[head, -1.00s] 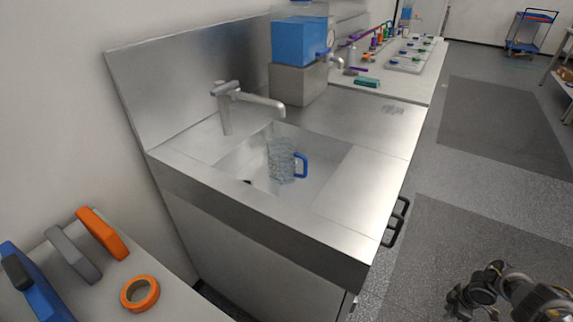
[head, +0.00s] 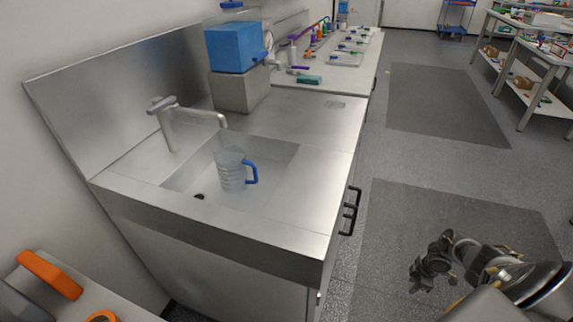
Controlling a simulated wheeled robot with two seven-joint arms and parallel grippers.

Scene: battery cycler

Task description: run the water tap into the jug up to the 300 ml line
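The jug (head: 231,172), clear with a blue handle and markings on its side, stands upright in the sink basin (head: 277,153). The silver tap (head: 168,124) stands at the back left of the sink, with its spout reaching over the jug's mouth. I see no clear stream between spout and jug. The water level and the 300 ml line are too small to tell. My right gripper (head: 418,277) is at the lower right, over the floor, well away from sink and tap; whether its fingers are apart is unclear. My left gripper is out of view.
A blue tank (head: 234,46) on a grey block (head: 241,88) stands behind the sink. Black handles (head: 350,210) stick out of the cabinet front. A side table with an orange-handled item (head: 50,274) is at lower left. The steel top right of the basin is clear.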

